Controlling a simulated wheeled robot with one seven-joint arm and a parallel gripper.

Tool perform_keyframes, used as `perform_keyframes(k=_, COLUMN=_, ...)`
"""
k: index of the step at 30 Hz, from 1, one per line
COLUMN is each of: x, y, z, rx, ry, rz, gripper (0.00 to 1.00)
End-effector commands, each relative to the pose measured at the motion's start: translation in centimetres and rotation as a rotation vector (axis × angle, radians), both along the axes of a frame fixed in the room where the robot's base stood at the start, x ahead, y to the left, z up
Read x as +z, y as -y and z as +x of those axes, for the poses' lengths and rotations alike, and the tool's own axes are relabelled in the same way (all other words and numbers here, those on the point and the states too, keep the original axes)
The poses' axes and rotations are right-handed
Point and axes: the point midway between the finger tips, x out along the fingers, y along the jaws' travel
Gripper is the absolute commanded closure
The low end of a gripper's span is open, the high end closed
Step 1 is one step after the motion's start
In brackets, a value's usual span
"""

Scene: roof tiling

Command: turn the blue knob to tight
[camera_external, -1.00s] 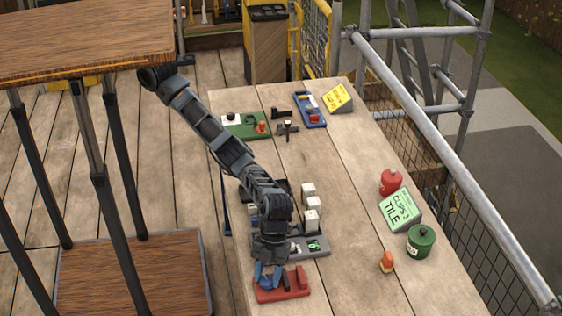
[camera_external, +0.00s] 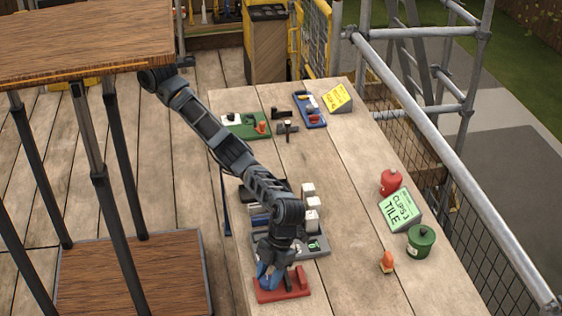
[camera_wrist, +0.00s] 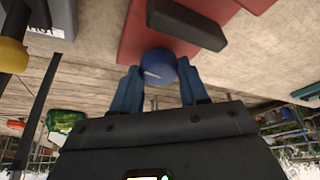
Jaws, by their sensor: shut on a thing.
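The blue knob (camera_wrist: 158,66) shows in the wrist view on a red base (camera_wrist: 190,18), with a light mark on its face. My gripper (camera_wrist: 158,78) is shut on the knob, one blue finger on each side. A dark block (camera_wrist: 187,24) stands on the base close to the knob. In the external view my gripper (camera_external: 266,280) is at the left end of the red base (camera_external: 291,292) near the front of the bench. The knob is mostly hidden there by the fingers. I cannot read a tight mark.
Behind the gripper is a grey tray (camera_external: 318,248) with white blocks (camera_external: 311,203). To the right stand an orange item (camera_external: 387,262), a green pot (camera_external: 421,241), a red pot (camera_external: 390,181) and a green sign (camera_external: 400,209). The bench between them is clear.

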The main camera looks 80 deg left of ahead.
Motion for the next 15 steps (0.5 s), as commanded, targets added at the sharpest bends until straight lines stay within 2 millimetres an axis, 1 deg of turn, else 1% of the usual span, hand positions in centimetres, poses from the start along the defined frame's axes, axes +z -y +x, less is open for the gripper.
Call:
perform_keyframes(k=6, x=-0.02, y=0.04, z=-0.09, rx=-0.001, ry=0.000, rz=0.000, gripper=0.87)
perform_keyframes(k=7, x=-0.02, y=0.04, z=-0.09, rx=-0.001, ry=0.000, rz=0.000, gripper=0.55)
perform_keyframes(k=10, x=-0.01, y=0.03, z=-0.08, rx=0.000, ry=0.000, rz=0.000, gripper=0.46)
perform_keyframes(k=15, x=0.00, y=0.02, z=-0.04, rx=0.000, ry=0.000, rz=0.000, gripper=0.46)
